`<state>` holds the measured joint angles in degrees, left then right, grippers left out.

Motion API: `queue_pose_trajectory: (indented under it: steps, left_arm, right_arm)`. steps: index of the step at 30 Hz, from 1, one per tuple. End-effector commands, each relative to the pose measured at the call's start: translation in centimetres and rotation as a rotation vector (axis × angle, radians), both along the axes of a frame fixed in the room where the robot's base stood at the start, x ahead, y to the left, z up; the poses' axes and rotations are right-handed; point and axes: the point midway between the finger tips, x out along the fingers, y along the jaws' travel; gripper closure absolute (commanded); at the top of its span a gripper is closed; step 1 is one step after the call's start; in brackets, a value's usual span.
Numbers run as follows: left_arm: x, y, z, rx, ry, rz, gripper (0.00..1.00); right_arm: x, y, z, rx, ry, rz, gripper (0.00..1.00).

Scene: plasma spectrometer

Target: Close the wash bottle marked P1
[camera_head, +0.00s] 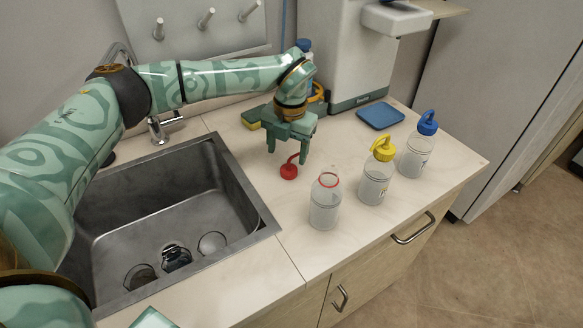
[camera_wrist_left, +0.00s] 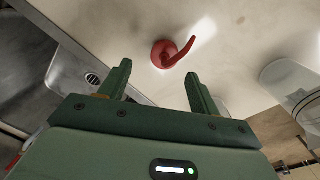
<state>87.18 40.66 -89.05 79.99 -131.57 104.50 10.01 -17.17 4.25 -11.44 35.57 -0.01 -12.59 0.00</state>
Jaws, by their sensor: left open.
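A clear wash bottle (camera_head: 324,205) with a red ring at its open neck stands upright on the counter; no P1 mark is legible. A red cap with a curved spout (camera_head: 289,172) lies on the counter behind and left of this bottle. In the left wrist view the red cap (camera_wrist_left: 165,54) sits just beyond the fingertips. My left gripper (camera_head: 287,156) points down above the cap, open and empty, its fingers (camera_wrist_left: 158,72) apart. A clear bottle (camera_wrist_left: 290,82) is cut off at the wrist view's right edge. My right gripper is not in view.
A yellow-capped bottle (camera_head: 375,176) and a blue-capped bottle (camera_head: 417,150) stand to the right. A steel sink (camera_head: 245,190) lies left, with glassware inside. A white instrument (camera_head: 345,50) stands at the back.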

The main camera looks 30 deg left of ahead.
Motion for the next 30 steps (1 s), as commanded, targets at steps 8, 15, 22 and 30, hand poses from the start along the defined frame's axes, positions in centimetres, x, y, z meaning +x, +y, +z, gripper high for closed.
queue_pose_trajectory:
  steps: [8, 15, 22, 30]
  left_arm:
    - [0.0, 0.0, 0.0, 0.0, 0.0, 0.001, 0.37]
    - [0.3, -0.4, -2.8, 0.0, 0.005, 0.0, 0.37]
    - [0.4, -0.4, -5.3, 0.0, 0.003, 0.001, 0.37]
    - [0.4, -0.4, -5.2, 0.0, 0.001, 0.001, 0.37]
  right_arm:
    - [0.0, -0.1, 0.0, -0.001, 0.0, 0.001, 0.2]
    - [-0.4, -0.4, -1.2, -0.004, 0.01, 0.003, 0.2]
    - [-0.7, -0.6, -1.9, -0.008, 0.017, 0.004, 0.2]
    - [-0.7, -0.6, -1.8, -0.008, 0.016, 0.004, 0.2]
